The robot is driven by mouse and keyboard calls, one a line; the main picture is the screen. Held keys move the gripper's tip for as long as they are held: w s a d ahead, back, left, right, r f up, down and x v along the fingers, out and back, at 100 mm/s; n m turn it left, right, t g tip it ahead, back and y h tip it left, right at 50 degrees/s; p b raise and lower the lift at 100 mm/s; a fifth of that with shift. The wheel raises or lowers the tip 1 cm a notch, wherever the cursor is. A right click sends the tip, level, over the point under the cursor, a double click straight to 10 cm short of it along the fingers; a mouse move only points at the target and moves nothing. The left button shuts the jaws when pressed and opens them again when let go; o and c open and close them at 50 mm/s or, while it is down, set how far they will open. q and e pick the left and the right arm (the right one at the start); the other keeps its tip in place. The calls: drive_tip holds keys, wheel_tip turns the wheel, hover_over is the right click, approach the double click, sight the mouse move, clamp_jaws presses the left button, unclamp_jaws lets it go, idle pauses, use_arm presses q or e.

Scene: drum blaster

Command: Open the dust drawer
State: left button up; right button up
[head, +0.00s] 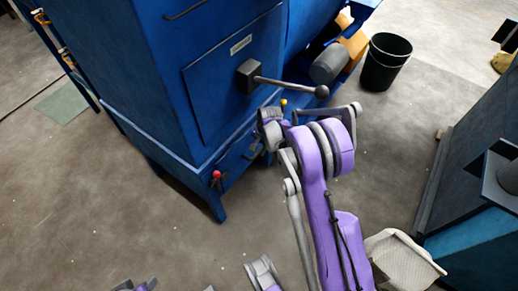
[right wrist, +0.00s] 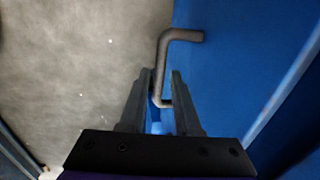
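The dust drawer, seemingly the low blue front panel (head: 238,162), sits at the bottom of the blue machine in the head view. In the right wrist view a blue panel (right wrist: 235,75) carries a grey bent bar handle (right wrist: 163,58). My right gripper (right wrist: 162,74) is open at this handle. Its two fingers lie on either side of the handle's lower part, with a gap showing on the right side. In the head view my right wrist hides the handle and most of the fingers.
A ball-ended lever (head: 290,84) juts from the machine above my right wrist. A red knob (head: 217,175) is at the panel's left. A dark bucket (head: 386,62) stands behind. Another machine (head: 480,150) is at the right. The floor at left is clear.

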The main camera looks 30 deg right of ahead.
clamp_jaws()
idle(1.1)
